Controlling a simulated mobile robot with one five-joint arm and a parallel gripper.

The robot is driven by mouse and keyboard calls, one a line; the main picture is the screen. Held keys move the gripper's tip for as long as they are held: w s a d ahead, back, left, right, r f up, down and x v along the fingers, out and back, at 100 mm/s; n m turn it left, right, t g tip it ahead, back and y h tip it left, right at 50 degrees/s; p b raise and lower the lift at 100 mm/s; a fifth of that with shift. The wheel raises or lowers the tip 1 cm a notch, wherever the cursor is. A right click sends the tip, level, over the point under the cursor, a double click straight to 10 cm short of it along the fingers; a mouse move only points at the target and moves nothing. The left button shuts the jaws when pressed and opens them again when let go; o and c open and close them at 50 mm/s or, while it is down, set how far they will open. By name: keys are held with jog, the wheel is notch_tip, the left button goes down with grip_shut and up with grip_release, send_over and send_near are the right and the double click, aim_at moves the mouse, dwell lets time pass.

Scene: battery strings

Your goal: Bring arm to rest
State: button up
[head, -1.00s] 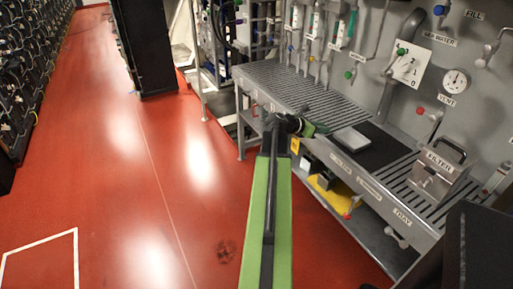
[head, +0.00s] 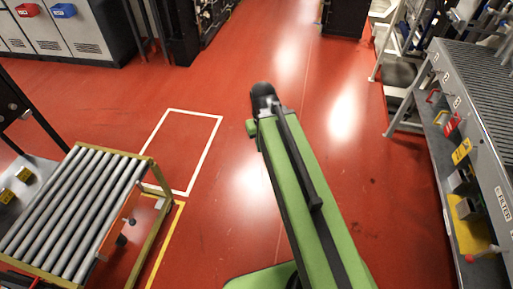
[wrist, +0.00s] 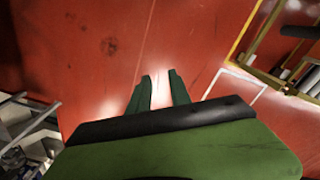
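My green arm (head: 305,200) stretches up the middle of the head view over the red floor. Its dark joint (head: 264,97) is at the far end, and my gripper cannot be made out clearly beyond it. In the wrist view my gripper (wrist: 160,78) shows two dark green fingers standing apart. Only red floor with a bright reflection shows between them, so it is open and empty. Nothing touches the fingers.
A roller table (head: 70,215) with a yellow frame stands at the left. A grey bench (head: 480,125) with a lower shelf runs along the right. Grey cabinets (head: 75,30) stand at the back left. Red floor with a white-outlined rectangle (head: 215,145) lies clear between them.

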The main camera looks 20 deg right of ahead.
jog(key=shift+y, duration=0.3)
jog(key=a, duration=0.4)
jog(key=shift+s+a, duration=0.15)
jog(key=shift+s, duration=0.15)
notch_tip(320, 180, up, 9)
jog(key=p, duration=0.9)
